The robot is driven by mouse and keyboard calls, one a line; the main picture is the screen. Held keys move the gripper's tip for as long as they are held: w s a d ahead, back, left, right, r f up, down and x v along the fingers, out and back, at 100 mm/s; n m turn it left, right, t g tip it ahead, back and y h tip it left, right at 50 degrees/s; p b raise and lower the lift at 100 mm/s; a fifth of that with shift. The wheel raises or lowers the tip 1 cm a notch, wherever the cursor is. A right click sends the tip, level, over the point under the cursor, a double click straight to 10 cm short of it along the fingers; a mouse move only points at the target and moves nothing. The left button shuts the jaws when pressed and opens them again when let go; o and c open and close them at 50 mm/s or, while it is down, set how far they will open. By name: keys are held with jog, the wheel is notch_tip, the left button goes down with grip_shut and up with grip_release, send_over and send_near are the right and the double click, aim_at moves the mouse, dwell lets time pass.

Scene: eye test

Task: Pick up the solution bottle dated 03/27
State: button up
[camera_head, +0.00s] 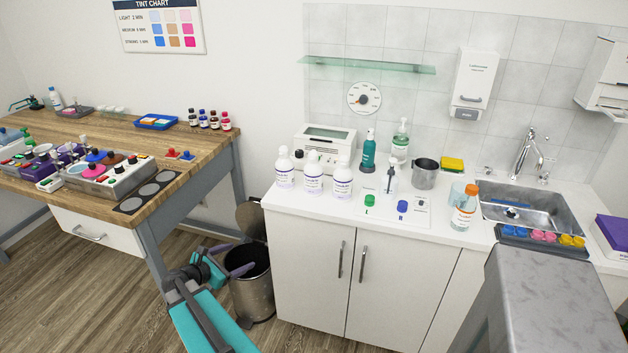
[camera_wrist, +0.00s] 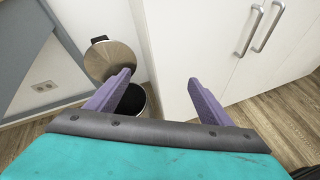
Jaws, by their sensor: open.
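Three white solution bottles with printed labels stand in a row at the front left of the white counter in the head view: a left one (camera_head: 284,169), a middle one (camera_head: 313,173) and a right one (camera_head: 342,179). Their dates are too small to read, so I cannot tell which is dated 03/27. My gripper (camera_head: 231,258) is open and empty, low in front of the cabinet's left side, below the bottles. In the wrist view my gripper (camera_wrist: 160,78) shows its two purple fingers wide apart; no bottle shows there.
An open metal bin (camera_head: 251,282) stands beside the cabinet, behind my gripper; its lid (camera_wrist: 112,60) is raised. A white device (camera_head: 325,142) stands behind the bottles.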

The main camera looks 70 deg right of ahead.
jog(key=s+d+r+n+h+b, duration=0.1)
jog(key=s+d+r+n+h, duration=0.2)
jog(key=d+r, duration=0.9)
jog(key=m+g+h+b, duration=0.1)
jog(key=m+g+b, duration=0.1)
jog(key=g, duration=0.2)
send_near(307, 178)
jog(key=x, duration=0.3)
jog(key=shift+s+d+r, duration=0.1)
jog(key=shift+d, duration=0.1)
jog(key=shift+p, duration=0.3)
jog(key=shift+p+x, duration=0.8)
jog(key=shift+x, duration=3.35)
jog(key=shift+p+x, duration=0.6)
jog(key=shift+x, duration=2.15)
